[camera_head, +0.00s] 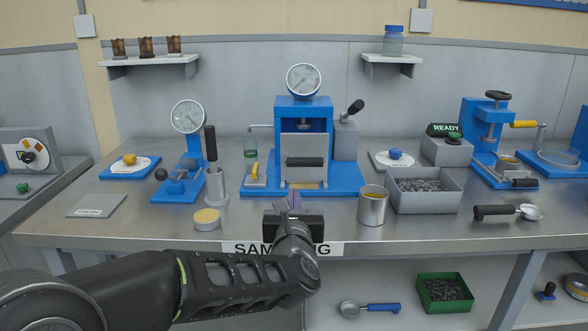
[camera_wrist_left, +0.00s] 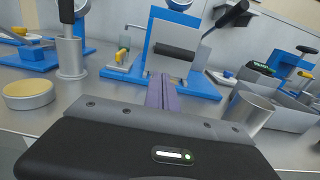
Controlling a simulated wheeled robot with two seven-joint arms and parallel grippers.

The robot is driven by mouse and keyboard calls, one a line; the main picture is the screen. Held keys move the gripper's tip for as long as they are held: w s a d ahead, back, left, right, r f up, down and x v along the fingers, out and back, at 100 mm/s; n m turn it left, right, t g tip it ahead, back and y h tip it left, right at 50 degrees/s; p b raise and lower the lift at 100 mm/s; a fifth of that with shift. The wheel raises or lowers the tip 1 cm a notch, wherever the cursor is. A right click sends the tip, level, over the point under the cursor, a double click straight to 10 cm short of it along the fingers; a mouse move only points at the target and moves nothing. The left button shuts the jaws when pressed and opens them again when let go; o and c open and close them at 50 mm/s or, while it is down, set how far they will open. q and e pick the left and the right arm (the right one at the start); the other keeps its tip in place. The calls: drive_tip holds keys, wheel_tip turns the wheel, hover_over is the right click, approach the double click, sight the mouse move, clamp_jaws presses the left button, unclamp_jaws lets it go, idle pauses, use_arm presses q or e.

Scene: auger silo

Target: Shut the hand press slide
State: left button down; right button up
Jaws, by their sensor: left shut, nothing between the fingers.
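The blue press (camera_head: 303,110) with a round gauge on top stands at the middle of the bench. Its front grey plate (camera_head: 304,148) with a black bar handle (camera_head: 305,162) covers the lower opening; a gap above it shows the inside. In the left wrist view the plate (camera_wrist_left: 170,66) and its handle (camera_wrist_left: 176,50) are just beyond my fingertips. My left gripper (camera_head: 294,200) is shut and empty, in front of the press and apart from the handle. It shows in the left wrist view (camera_wrist_left: 162,80) with purple fingers together. My right gripper is not in view.
A steel cup (camera_head: 373,207) and a grey bin of dark pellets (camera_head: 424,202) stand right of my gripper. A yellow-topped tin (camera_head: 207,219) and a steel cylinder with black handle (camera_head: 216,186) stand left. A lever (camera_head: 352,110) juts at the press's right.

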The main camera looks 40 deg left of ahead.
sight(294, 171)
use_arm(q)
drive_tip(key=shift+w+a, duration=0.15)
